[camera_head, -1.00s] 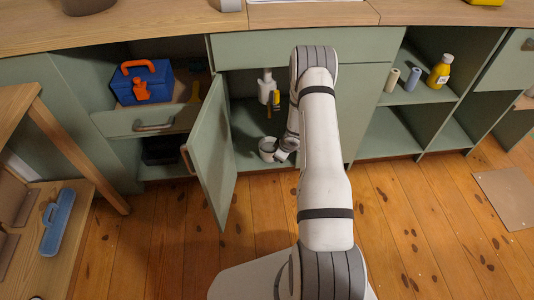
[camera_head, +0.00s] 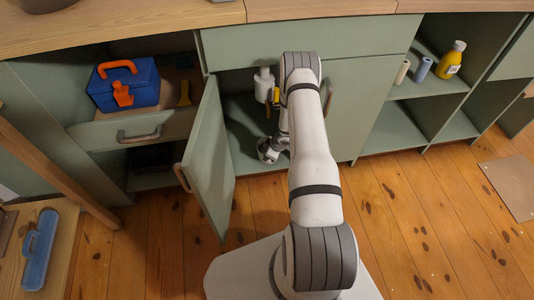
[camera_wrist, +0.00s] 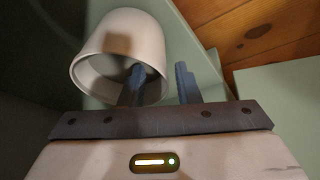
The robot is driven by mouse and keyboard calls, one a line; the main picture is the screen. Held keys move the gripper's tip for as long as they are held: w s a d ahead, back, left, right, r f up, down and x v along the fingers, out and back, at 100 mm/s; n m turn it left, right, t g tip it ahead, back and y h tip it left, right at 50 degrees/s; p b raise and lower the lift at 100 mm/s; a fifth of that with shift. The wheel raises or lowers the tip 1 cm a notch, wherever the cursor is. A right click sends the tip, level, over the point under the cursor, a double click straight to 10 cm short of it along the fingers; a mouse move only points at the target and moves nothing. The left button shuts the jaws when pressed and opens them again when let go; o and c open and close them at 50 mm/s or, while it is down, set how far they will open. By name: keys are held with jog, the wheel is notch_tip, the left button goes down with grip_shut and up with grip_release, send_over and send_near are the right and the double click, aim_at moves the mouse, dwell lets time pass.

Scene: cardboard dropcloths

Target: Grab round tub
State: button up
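The round tub (camera_wrist: 118,45) is a pale, cup-like vessel, and its open mouth faces my wrist camera. My gripper (camera_wrist: 162,74) is open, with two dark fingers apart. The left finger reaches into the tub's mouth, and the right finger is outside its right wall, with a gap showing. I cannot tell whether either finger touches the wall. In the head view the tub is low in the open cabinet, where my wrist largely hides it.
The open cabinet door (camera_head: 207,160) stands left of my arm. A white bottle (camera_head: 264,86) is behind in the cabinet. A yellow bottle (camera_head: 451,60) is on the right shelf.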

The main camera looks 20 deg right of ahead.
aim_at(261, 161)
jog(key=b+x, duration=0.2)
jog(key=x, duration=0.3)
jog(key=shift+a, duration=0.1)
jog(key=shift+c, duration=0.5)
grip_shut()
